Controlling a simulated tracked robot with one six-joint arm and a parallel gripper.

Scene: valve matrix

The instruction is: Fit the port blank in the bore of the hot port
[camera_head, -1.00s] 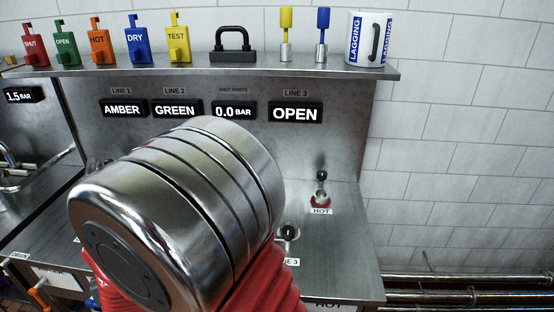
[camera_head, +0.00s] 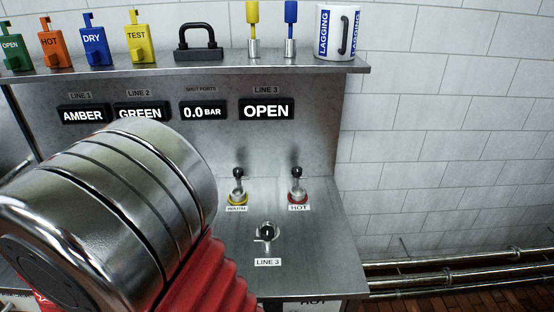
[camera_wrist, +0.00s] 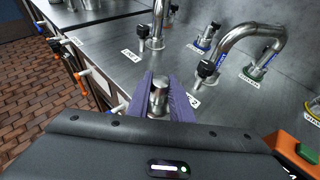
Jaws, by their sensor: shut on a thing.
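The hot port (camera_head: 297,196) is on the steel worktop in the head view, with a red ring, a HOT label in front and a black-knobbed metal fitting standing at it. Its bore cannot be made out. In the wrist view my gripper (camera_wrist: 160,82) has its purple jaws shut on a short shiny metal cylinder, which looks like the port blank (camera_wrist: 158,98). It is held above the worktop near a label. The gripper is hidden in the head view, where my silver arm link and red sleeve fill the lower left.
The shelf (camera_head: 215,71) carries coloured tags, a black padlock and a LAGGING mug (camera_head: 338,32). A bent metal pipe (camera_wrist: 245,38) rises in the wrist view.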

